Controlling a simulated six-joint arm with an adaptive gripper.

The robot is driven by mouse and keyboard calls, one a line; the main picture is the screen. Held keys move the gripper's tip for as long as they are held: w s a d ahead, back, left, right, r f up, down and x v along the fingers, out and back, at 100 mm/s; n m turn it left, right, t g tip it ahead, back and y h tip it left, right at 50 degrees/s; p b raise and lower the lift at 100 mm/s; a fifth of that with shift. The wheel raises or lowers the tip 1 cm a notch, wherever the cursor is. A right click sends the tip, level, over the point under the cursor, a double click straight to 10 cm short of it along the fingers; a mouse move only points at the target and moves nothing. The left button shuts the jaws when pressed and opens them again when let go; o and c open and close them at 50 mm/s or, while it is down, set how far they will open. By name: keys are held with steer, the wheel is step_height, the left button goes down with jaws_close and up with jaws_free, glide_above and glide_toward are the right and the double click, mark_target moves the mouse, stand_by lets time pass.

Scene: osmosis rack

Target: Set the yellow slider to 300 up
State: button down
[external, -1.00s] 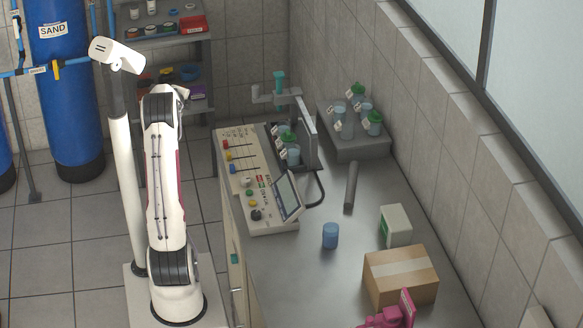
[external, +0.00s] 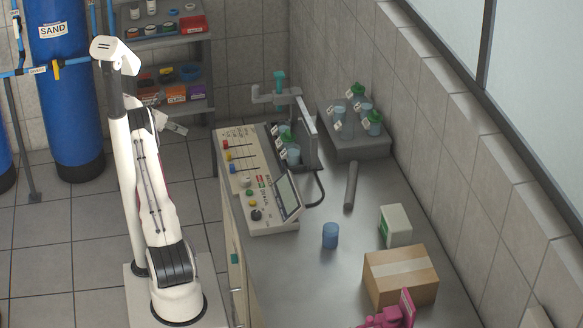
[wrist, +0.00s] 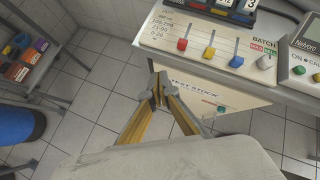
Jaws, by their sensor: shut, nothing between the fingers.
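The control panel (external: 258,222) sits along the left edge of the steel bench. The yellow slider (wrist: 208,53) is the middle of three knobs in the wrist view, between the red slider (wrist: 182,44) and the blue slider (wrist: 235,60). It also shows in the external view (external: 228,156). All three knobs stand near the panel's front edge, with their slots running back behind them.
Right of the sliders are a white knob (wrist: 266,61), buttons and a tilted screen (external: 287,193). A shelf (wrist: 30,60) and a blue tank (wrist: 18,124) stand left. Bottles, a blue cup (external: 330,235) and a box (external: 400,275) are on the bench. Floor before the panel is clear.

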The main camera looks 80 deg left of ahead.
steer(key=d+m+h, duration=0.3)
steer(key=d+m, duration=0.3)
steer(key=d, duration=0.1)
steer(key=shift+w+r+m+h, duration=0.15)
steer(key=shift+w+m+h, duration=0.05)
steer(key=shift+m+h, duration=0.1)
glide_toward(226, 158)
step_height(226, 158, down, 4)
steer(key=shift+w+d+r, duration=0.1)
steer(key=shift+w+d, duration=0.1)
steer(key=shift+w, duration=0.3)
steer(key=shift+w+d+r, duration=0.1)
steer(key=shift+w+d, duration=0.05)
steer(key=shift+w, duration=1.4)
steer(key=shift+w, duration=0.1)
steer(key=w, duration=0.9)
steer(key=shift+w, duration=0.25)
